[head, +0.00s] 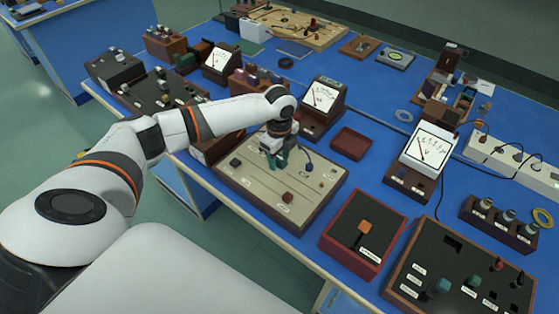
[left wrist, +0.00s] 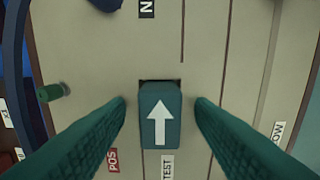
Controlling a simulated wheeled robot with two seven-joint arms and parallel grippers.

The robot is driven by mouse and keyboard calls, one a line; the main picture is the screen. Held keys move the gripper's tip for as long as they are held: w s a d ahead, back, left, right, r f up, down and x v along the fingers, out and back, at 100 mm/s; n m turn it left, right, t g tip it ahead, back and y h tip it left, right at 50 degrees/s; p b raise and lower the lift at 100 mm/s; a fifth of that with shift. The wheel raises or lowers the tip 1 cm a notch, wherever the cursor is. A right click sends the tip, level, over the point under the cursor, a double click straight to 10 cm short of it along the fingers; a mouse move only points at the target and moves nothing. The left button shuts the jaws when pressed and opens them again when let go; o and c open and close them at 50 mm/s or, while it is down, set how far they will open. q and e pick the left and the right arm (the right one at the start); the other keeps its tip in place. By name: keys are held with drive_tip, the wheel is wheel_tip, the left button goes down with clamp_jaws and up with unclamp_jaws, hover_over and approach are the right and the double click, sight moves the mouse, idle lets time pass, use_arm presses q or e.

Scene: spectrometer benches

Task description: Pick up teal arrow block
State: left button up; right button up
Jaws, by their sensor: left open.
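The teal arrow block (left wrist: 160,122) sits in a dark slot of the beige panel (left wrist: 85,60), its white arrow pointing up in the left wrist view. Labels "POS" and "TEST" lie close to it. My left gripper (left wrist: 160,101) is open, its two dark green ridged fingers to the left and right of the block with a gap on each side. In the head view my left gripper (head: 277,160) points down over the panel (head: 247,186), and the block cannot be made out there, seemingly hidden by the fingers. My right gripper is not in view.
On the panel are a dark red block (head: 287,197) and a black block (head: 235,162). A red tray (head: 340,259) with an orange piece stands to the right, and a dark component tray (head: 398,262) beyond it. A meter (head: 322,100) stands just behind the gripper.

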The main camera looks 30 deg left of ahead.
sight(279, 157)
use_arm(q)
clamp_jaws()
drive_tip(key=shift+r, duration=0.1)
wheel_tip(279, 157, up, 13)
drive_tip(key=p, duration=0.2)
idle(0.7)
